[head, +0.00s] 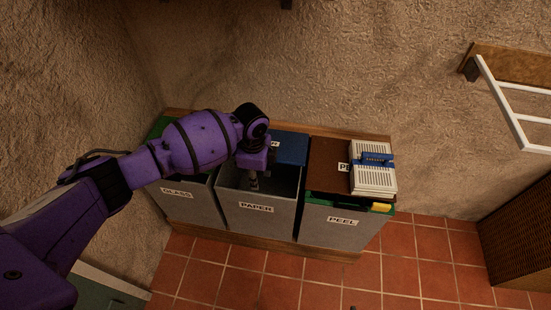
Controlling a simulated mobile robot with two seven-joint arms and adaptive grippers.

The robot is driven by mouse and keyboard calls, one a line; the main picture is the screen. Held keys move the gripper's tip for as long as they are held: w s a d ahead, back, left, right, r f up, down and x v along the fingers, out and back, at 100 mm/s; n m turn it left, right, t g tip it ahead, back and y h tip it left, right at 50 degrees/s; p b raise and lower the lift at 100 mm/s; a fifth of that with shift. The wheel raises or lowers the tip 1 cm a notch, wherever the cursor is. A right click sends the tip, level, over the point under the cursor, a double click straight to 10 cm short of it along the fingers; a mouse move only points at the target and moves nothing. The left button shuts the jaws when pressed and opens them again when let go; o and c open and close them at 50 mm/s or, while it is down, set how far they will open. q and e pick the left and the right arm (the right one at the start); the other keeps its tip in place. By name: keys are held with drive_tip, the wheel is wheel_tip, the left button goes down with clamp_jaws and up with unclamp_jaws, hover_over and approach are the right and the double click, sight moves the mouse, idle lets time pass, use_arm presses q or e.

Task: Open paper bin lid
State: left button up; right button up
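The paper bin (257,210) is the grey middle bin, with a "PAPER" label on its front. Its blue lid (291,147) shows at the back, behind the opening, and the dark inside of the bin is visible. My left gripper (254,183) points down over the opening, in front of the lid. The wrist hides part of the lid, and I cannot tell whether the gripper touches it. The fingers are small and dark, so I cannot tell whether they are open. My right gripper is not in view.
The glass bin (186,205) stands left, partly behind my arm. The peel bin (341,228) stands right, with a brown lid (326,160) and a whitish slatted object (373,180) with a blue band on top. A white rack (508,100) is at right. Tiled floor (430,265) is clear in front.

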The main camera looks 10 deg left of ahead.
use_arm(q)
drive_tip(key=w+r+p, duration=0.2)
drive_tip(key=w+r, duration=0.1)
drive_tip(key=r, duration=0.5)
drive_tip(key=shift+w+r, duration=0.15)
drive_tip(key=shift+w, duration=0.2)
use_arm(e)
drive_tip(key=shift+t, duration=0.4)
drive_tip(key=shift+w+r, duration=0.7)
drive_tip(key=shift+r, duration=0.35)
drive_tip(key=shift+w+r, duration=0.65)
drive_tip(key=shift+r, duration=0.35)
